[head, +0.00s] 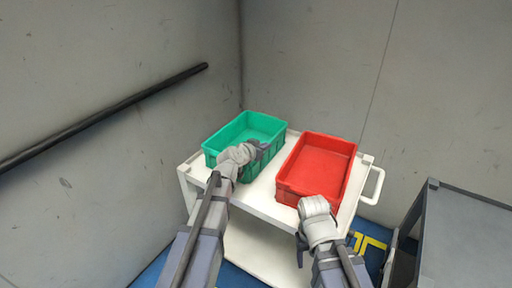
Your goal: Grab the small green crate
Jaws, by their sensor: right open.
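The small green crate (214,150) stands on the left part of a white cart, open side up, and looks empty. My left gripper (261,148) is at the crate's near right side, close to its rim. Its fingers are small and dark here, so I cannot tell whether they touch the rim or whether they are open or shut. My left wrist hides part of the crate's near side. My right gripper (301,243) is open, low at the cart's near edge, in front of the red crate and away from the green one.
A red crate (322,160) stands on the same cart, right of the green one, with a narrow gap between. The white cart (262,202) has a handle (375,188) at its right. A grey wall with a black rail (110,113) is at left. A dark grey table (465,235) stands at right.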

